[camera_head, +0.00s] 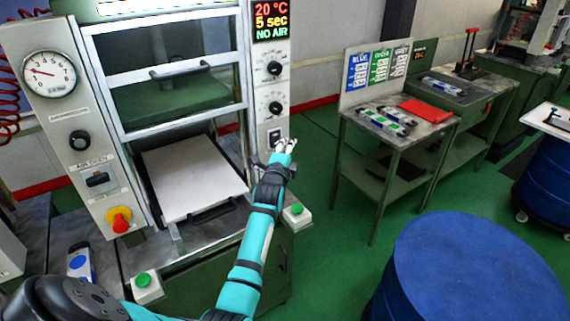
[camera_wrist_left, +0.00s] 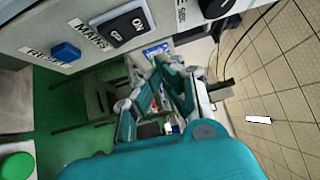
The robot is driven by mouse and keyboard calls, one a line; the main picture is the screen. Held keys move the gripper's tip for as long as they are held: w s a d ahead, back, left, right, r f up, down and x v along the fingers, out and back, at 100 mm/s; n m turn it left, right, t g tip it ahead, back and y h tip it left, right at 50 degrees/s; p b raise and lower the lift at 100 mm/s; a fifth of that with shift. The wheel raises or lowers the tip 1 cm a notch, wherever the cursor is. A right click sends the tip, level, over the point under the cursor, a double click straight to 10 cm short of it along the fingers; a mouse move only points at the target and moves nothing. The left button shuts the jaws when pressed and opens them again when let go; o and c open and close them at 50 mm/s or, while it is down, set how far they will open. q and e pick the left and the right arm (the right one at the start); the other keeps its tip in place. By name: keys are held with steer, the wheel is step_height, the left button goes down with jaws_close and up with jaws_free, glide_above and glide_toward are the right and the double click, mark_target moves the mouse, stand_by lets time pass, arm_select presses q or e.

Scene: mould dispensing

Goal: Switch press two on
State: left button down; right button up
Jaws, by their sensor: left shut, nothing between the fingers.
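A press stands in front of me, its control panel (camera_head: 271,75) on the right side. Its display (camera_head: 270,21) is lit and reads 20 °C, 5 sec, NO AIR. A black MAINS switch (camera_wrist_left: 123,27) with ON and OFF marks shows in the wrist view; it also shows low on the panel in the head view (camera_head: 274,136). Which way it is tipped I cannot tell. My left gripper (camera_head: 285,145) is shut and empty, just below and right of the switch; its fingers (camera_wrist_left: 172,72) look apart from it. My right gripper is out of view.
A blue button (camera_wrist_left: 65,52) sits beside the switch. Green buttons (camera_head: 296,209) flank the press's white plate (camera_head: 194,176). A table (camera_head: 398,139) with boards and a blue drum (camera_head: 470,270) stand to the right. Green floor lies open between.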

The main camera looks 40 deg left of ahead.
arm_select(q)
steer(key=b+v, duration=0.1)
steer(key=v, duration=0.8)
steer(key=shift+s+a+r+b, duration=0.15)
steer(key=shift+r+b, duration=0.2)
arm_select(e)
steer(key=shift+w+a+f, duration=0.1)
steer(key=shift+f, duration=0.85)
